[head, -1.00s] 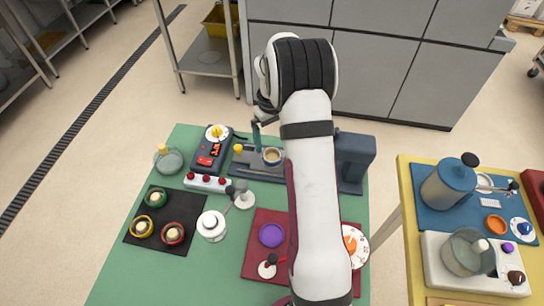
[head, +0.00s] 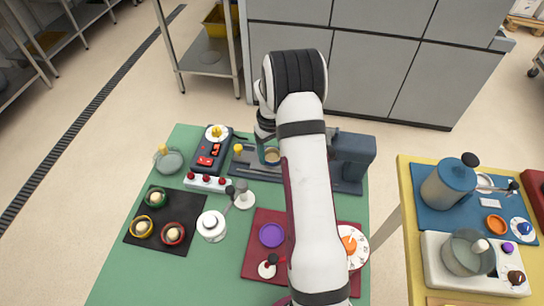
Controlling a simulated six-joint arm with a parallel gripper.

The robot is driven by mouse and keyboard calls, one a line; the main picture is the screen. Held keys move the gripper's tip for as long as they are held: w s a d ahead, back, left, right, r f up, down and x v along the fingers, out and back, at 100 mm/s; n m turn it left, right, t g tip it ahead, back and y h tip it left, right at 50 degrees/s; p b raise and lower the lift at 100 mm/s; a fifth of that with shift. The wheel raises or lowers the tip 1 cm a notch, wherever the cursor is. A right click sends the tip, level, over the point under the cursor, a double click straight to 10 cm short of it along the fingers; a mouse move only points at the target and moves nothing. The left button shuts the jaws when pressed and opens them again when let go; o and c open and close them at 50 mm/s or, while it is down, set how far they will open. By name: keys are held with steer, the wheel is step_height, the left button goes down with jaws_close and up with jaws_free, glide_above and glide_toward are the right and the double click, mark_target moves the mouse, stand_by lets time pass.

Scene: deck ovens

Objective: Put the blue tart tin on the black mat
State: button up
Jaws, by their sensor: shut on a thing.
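The blue tart tin (head: 273,157), a small round thing with a dark blue rim and a tan middle, is on the grey-blue machine at the back of the green table. My gripper (head: 265,154) points down at it and is shut on its left side; my arm partly hides the jaws. The black mat (head: 163,218) lies at the front left of the table. On it stand a green, a yellow and a red tin, each with a pale ball inside. Bare mat shows at its right side and back right corner.
A dark red mat (head: 256,257) lies at the front.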

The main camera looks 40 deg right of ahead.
steer(key=shift+c, duration=0.9)
step_height(320, 180, up, 10)
steer(key=n, duration=0.9)
glide_above(187, 206)
steer(key=shift+w+d+f+g+h, duration=0.1)
steer(key=shift+d+f+g+h, duration=0.05)
steer(key=shift+f, duration=0.3)
steer(key=shift+w+d+f+g+h, duration=0.1)
steer(key=shift+d+f+g+h, duration=0.05)
steer(key=shift+f, duration=0.3)
steer(key=shift+n, duration=0.3)
steer(key=f, duration=1)
steer(key=shift+s+a, duration=0.1)
steer(key=shift+a, duration=0.25)
steer(key=shift+f, duration=0.1)
steer(key=o, duration=1.5)
